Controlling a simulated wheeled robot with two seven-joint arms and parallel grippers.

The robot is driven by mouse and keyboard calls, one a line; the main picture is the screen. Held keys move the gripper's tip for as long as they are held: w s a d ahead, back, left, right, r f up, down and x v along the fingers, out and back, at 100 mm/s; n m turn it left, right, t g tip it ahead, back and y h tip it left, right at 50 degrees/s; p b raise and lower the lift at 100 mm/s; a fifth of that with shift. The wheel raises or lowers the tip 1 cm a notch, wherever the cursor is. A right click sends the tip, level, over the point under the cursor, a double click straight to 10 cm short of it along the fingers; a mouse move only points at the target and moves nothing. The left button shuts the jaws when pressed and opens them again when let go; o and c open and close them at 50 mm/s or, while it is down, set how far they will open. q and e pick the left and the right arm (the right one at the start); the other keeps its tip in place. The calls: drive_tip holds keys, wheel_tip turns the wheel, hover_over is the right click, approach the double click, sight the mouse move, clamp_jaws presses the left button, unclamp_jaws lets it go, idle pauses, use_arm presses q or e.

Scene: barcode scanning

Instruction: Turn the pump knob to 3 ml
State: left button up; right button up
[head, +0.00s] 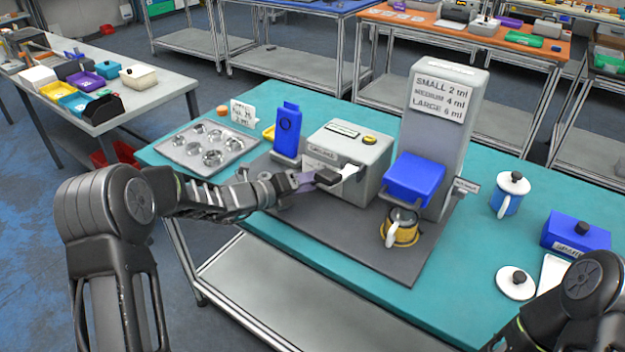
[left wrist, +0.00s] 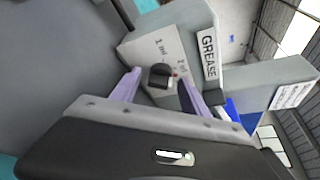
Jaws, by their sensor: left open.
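The pump knob (left wrist: 160,75) is a dark knob on a pale panel marked 1 ml and 2 ml in the left wrist view. Its exact pointer setting is hard to read. A 3 ml mark is not visible. The panel belongs to a grey pump box (head: 368,155) with a GREASE label (left wrist: 209,57). My left gripper (left wrist: 159,77) is open, with its purple fingers on either side of the knob; I cannot tell whether they touch it. In the head view my left gripper (head: 318,180) is at the front of the box and hides part of it. My right gripper is out of view.
A tall grey dispenser (head: 443,110) with a size sign and blue block (head: 414,179) stands right of the box. A blue holder (head: 287,130) and metal tray (head: 207,147) stand left.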

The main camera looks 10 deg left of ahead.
use_arm(q)
clamp_jaws()
idle(0.7)
